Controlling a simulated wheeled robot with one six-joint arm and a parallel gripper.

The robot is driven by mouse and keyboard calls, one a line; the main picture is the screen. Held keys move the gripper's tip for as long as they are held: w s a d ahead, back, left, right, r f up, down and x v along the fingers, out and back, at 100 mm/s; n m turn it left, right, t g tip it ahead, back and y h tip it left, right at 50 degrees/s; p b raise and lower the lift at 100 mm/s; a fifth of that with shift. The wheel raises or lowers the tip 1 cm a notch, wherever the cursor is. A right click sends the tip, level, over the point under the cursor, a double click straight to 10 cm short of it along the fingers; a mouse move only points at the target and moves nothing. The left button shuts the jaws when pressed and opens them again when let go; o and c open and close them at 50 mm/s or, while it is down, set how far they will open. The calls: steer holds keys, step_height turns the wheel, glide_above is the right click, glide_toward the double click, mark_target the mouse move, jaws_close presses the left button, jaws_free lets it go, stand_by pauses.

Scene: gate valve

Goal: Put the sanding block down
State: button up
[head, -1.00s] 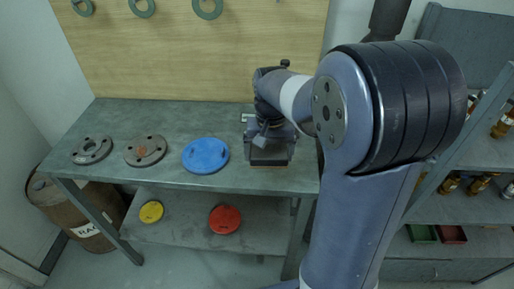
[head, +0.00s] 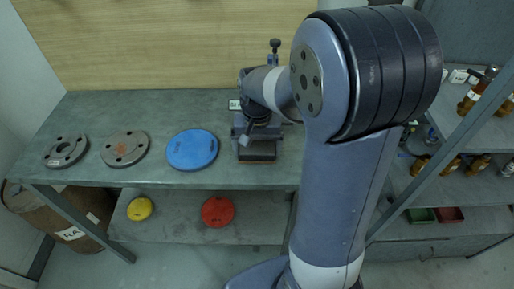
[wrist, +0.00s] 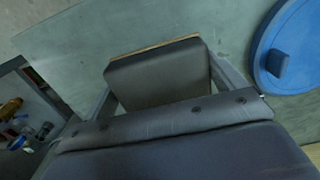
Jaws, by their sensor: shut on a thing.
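The sanding block (head: 257,151) is a dark grey block with a thin tan edge. In the wrist view the block (wrist: 158,76) sits between the two fingers of my gripper (wrist: 168,80), which is shut on it. In the head view my gripper (head: 257,143) is over the right part of the green-grey workbench (head: 165,108), to the right of a blue disc (head: 192,149). The frames do not clearly show whether the block touches the bench top. My arm hides the bench's right end.
Two grey flanges (head: 125,148) (head: 66,151) lie left of the blue disc. A yellow disc (head: 140,208) and a red disc (head: 217,211) lie on the lower shelf. A shelf with amber bottles (head: 477,92) stands at right. The bench behind the discs is clear.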

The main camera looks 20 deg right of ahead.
steer(key=shift+f, duration=0.25)
